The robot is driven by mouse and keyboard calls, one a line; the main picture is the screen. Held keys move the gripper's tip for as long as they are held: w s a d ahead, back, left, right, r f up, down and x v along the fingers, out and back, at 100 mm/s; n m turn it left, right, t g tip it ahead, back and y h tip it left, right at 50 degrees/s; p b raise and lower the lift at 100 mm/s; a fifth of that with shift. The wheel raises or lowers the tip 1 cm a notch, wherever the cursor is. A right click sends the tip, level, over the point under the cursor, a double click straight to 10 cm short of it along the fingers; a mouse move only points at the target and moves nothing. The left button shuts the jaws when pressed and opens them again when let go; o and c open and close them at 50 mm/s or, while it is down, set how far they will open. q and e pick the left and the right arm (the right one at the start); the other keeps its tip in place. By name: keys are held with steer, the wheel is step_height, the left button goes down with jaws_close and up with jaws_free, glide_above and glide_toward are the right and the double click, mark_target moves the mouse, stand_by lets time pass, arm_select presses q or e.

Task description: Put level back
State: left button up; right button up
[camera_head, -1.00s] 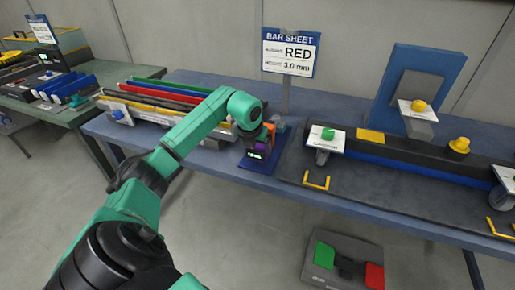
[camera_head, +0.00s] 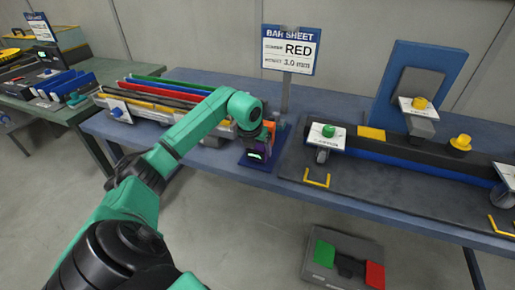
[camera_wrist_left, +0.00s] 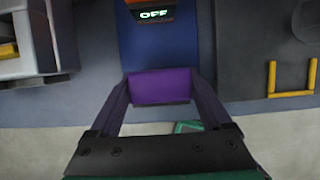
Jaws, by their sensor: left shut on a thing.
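My left gripper (camera_head: 261,146) is at the small blue pad (camera_head: 264,165) on the blue table. In the left wrist view the gripper (camera_wrist_left: 162,88) is shut on a purple block (camera_wrist_left: 162,87), which sits between its two fingers over the pad. Beyond the block is a dark unit with a lit display (camera_wrist_left: 153,13) reading OFF. An orange part (camera_head: 269,128) stands just behind the gripper. I cannot tell whether the purple block is the level or part of it. My right gripper is not in view.
A sign (camera_head: 290,50) reading RED and 3.0 mm stands behind the pad. Coloured bars (camera_head: 170,92) lie in a rack to the left. A long dark fixture (camera_head: 430,150) with green and yellow knobs is at right. A pedal box (camera_head: 343,262) is on the floor.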

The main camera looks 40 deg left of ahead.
arm_select(q)
steer(key=shift+f+b, duration=0.35)
steer(key=shift+f, duration=0.25)
stand_by(0.4)
steer(key=o, duration=1.5)
steer(key=v, duration=1.4)
steer(key=shift+s+r+b, duration=0.15)
steer(key=shift+r+b, duration=0.1)
steer(key=shift+b, duration=0.05)
